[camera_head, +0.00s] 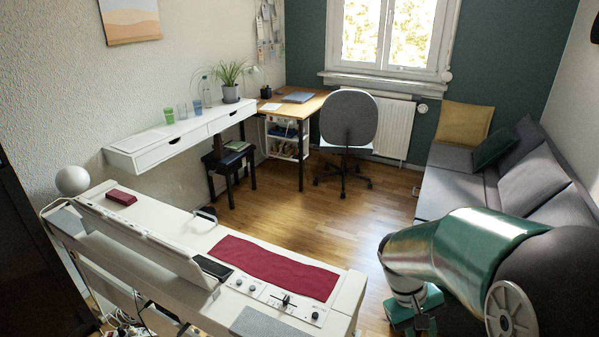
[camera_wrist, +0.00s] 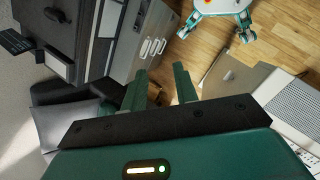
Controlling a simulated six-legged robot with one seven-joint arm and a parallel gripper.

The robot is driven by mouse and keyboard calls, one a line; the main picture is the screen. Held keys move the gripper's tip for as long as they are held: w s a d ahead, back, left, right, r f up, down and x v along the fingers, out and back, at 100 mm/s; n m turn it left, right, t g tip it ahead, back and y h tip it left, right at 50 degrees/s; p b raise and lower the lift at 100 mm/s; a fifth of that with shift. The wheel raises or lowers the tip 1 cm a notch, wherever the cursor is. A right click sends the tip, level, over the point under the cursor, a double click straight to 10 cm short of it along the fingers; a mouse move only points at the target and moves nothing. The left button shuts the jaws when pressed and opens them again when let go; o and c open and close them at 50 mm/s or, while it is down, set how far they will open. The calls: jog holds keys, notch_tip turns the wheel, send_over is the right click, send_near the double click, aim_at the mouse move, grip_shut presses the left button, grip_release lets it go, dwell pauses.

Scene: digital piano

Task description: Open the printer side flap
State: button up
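I cannot pick out a printer or its side flap for certain in either view. In the wrist view, a dark grey unit with black and light grey panels (camera_wrist: 95,35) stands at the upper left, seen tilted; I cannot tell what it is. My gripper (camera_wrist: 160,84) shows in the wrist view as two green fingers set apart, with nothing between them but a view of the floor area behind. In the head view my green arm (camera_head: 455,245) reaches in at the lower right, in front of the sofa; its fingers cannot be made out there.
A white digital piano (camera_head: 350,292) with a red cloth (camera_head: 275,267) fills the lower left. A grey sofa (camera_head: 465,185) lines the right wall. An office chair (camera_head: 349,120) stands by the corner desk (camera_head: 312,104). The wooden floor (camera_head: 290,217) between is clear.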

jog(key=s+a+r+t+y, duration=0.1)
jog(key=s+a+r+t, duration=0.1)
jog(key=r, duration=0.3)
jog(key=s+a+r+m+t+y, duration=0.1)
jog(key=s+a+r+t, duration=0.2)
jog(key=a+r, duration=0.1)
jog(key=s+a+r+t+y, duration=0.1)
jog(key=s+a+r+t, duration=0.1)
jog(key=r, duration=0.4)
jog(key=shift+s+a+r+m+t+y, duration=0.2)
jog(key=shift+a+m+t+y, duration=0.2)
jog(key=shift+a+t, duration=0.4)
jog(key=shift+s+a+r, duration=0.1)
jog(key=shift+a+r, duration=0.05)
jog(key=shift+c, duration=0.8)
jog(key=c, duration=0.4)
grip_shut()
